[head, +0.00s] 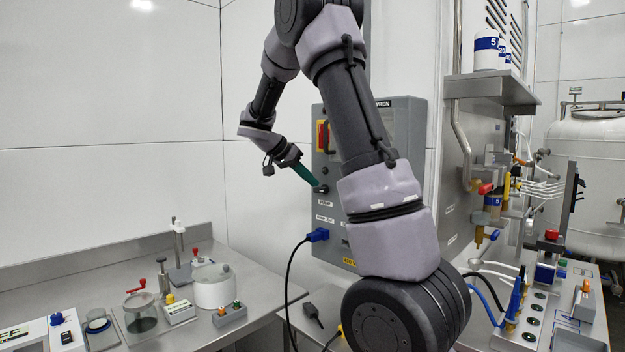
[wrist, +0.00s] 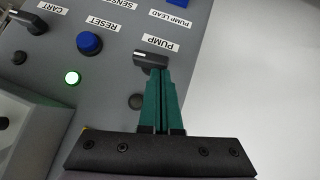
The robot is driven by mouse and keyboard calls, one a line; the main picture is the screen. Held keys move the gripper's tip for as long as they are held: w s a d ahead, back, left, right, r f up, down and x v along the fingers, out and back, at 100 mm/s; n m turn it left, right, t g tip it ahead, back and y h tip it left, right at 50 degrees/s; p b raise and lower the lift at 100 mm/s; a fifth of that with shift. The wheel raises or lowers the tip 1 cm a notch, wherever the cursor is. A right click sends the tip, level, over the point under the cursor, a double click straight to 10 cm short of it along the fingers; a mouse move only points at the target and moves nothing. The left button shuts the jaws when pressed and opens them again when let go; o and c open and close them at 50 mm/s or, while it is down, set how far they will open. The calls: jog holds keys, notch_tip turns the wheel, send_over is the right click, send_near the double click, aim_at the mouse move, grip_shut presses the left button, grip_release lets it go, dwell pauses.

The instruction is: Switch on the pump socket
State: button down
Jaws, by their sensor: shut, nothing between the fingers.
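The grey control panel (head: 408,125) hangs on the wall behind my arm. Its black switch handle (wrist: 150,60) sits beside the label PUMP (wrist: 158,42) and lies crosswise in the wrist view. The switch also shows in the head view (head: 321,189). My gripper (wrist: 160,72) has its green fingers together with nothing between them. The fingertips are at the switch handle, overlapping its right part in the wrist view; whether they touch is unclear. A dark round lamp or button (wrist: 136,101) is near the fingers. The blue pump lead plug (head: 317,235) sits below the switch.
A second black handle (wrist: 30,22) is by the CART label. A grey raised housing (wrist: 30,135) stands at the lower left. My arm hides part of the panel in the head view.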

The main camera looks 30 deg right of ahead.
aim_at(314, 191)
jog(key=n+g+h, duration=0.1)
jog(key=w+f+n+g, duration=0.1)
jog(key=g, duration=0.1)
jog(key=f+n+g+h, duration=0.1)
jog(key=shift+w+a+g+h, duration=0.25)
jog(key=shift+g+h, duration=0.05)
jog(key=shift+w+f+n+g+h, duration=0.1)
jog(key=shift+f+n+g+h, duration=0.55)
jog(key=shift+n+g+h, duration=0.3)
jog(key=shift+f+n+g+h, duration=0.45)
jog(key=shift+n+g+h, duration=0.35)
jog(key=shift+n, duration=0.25)
